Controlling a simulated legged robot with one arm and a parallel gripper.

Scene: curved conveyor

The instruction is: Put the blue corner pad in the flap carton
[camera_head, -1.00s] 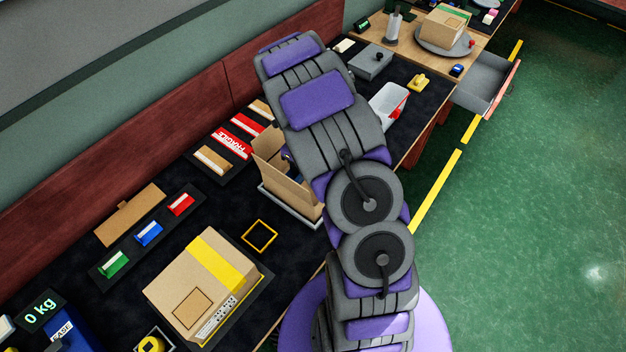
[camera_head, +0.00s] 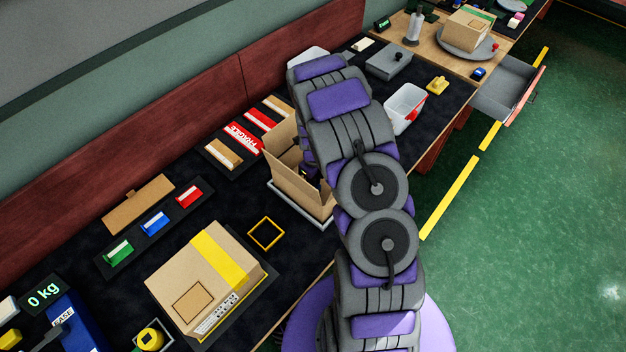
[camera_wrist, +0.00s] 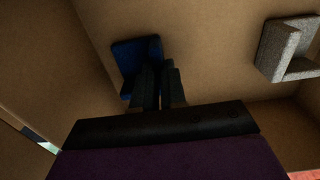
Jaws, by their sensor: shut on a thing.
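The flap carton (camera_head: 302,193) stands open on the bench, partly hidden behind my arm. In the wrist view my gripper (camera_wrist: 155,82) is inside the carton (camera_wrist: 215,45), its fingers shut on the blue corner pad (camera_wrist: 130,58). The pad shows just beyond the fingertips, against the brown cardboard; I cannot tell whether it touches the carton. A grey corner pad (camera_wrist: 284,50) lies in the carton at the right. In the head view the gripper and the blue pad are hidden by my arm and the carton walls.
A taped box (camera_head: 205,280) lies at the front left. A rack of green, blue and red pieces (camera_head: 152,226) is behind it. A white bin (camera_head: 404,108) stands right of my arm. A yellow square outline (camera_head: 265,233) marks bare bench by the carton.

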